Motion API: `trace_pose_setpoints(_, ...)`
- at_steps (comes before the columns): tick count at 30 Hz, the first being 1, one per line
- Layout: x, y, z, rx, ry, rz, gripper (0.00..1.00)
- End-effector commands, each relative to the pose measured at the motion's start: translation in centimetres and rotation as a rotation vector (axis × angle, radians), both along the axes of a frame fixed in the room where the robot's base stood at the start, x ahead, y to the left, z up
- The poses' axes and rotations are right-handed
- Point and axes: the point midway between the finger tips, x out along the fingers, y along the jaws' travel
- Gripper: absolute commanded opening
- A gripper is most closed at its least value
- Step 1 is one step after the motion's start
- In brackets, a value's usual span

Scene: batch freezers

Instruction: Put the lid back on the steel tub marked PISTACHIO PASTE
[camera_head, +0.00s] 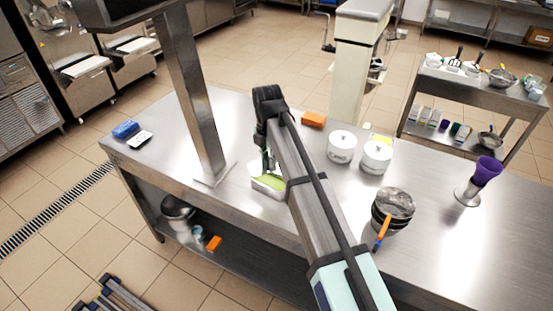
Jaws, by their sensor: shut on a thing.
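An open steel tub with green paste (268,183) stands on the steel table, just right of the post's foot. Its marking cannot be read from here, and my arm hides its right side. My gripper (267,163) points down at the tub's back edge, partly hidden by my own arm. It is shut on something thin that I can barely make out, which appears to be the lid. I cannot tell whether that thing touches the tub. No loose lid shows elsewhere on the table.
Stacked dark bowls (393,208) and a purple cup (487,171) are at right. The steel post (194,95) rises close left of the tub.

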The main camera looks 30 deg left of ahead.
Motion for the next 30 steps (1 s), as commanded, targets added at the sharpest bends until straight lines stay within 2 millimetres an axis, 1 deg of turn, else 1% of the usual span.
trace_pose_setpoints(5, 0.0, 0.0, -0.3, 0.000, 0.000, 0.037, 0.00)
trace_pose_setpoints(11, 0.0, 0.0, -1.2, 0.000, 0.000, 0.036, 0.00)
trace_pose_setpoints(22, 0.0, -0.1, -4.4, 0.000, 0.000, 0.035, 0.00)
trace_pose_setpoints(30, 0.0, 0.0, -6.0, 0.000, 0.000, 0.034, 0.00)
